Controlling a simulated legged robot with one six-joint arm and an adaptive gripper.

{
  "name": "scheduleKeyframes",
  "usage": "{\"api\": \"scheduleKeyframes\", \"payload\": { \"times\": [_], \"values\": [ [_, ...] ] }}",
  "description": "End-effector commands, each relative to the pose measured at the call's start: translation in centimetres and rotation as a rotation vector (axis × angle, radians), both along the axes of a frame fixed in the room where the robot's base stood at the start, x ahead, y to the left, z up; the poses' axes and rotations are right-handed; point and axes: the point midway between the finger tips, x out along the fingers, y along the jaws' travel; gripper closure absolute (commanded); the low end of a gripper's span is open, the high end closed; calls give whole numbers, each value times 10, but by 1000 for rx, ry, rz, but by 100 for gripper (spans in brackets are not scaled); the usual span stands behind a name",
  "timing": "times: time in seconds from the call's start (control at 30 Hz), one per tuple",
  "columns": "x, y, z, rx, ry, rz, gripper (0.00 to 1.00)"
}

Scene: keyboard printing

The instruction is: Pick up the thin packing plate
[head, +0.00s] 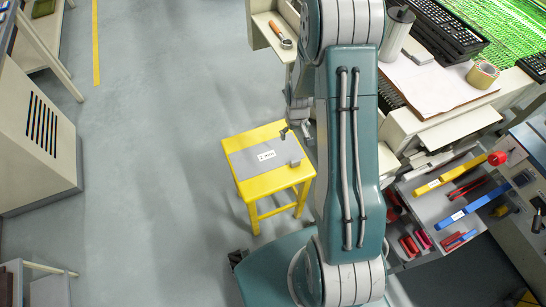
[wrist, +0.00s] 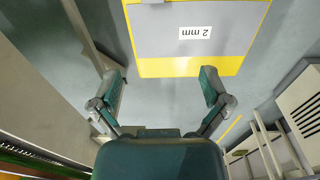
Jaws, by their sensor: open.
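The thin packing plate (head: 247,167) is a flat grey sheet with a white label, lying on top of a yellow stool (head: 273,182). In the wrist view the plate (wrist: 160,36) fills the upper middle, and its label reads "2 mm" upside down. My gripper (head: 294,128) is partly hidden behind my arm in the head view, near the stool's far right side. In the wrist view my gripper (wrist: 160,79) has its two fingers spread wide apart with nothing between them. The plate is ahead of the fingertips and apart from them.
A workbench with a paper sheet (head: 428,84), a keyboard (head: 447,27) and a tape roll (head: 482,74) stands at the right. Below it are trays with coloured tools (head: 466,203). A beige cabinet (head: 38,135) stands at the left. The floor left of the stool is clear.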

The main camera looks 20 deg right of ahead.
Motion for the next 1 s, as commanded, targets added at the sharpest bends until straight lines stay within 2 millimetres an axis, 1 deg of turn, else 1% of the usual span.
{"api": "scheduleKeyframes", "payload": {
  "times": [0.03,0.1,0.2,0.37,0.6,0.7,0.87,1.0],
  "values": [
    [-4,-4,-22,6,21,-3,3],
    [-8,-8,-45,10,36,-1,3],
    [-12,-11,-67,13,51,2,3],
    [-15,-13,-83,16,60,3,3],
    [-15,-12,-120,16,61,3,3],
    [-15,-13,-130,16,60,3,3],
    [-15,-12,-141,16,59,3,3],
    [-15,-12,-161,16,62,3,3]
  ]
}}
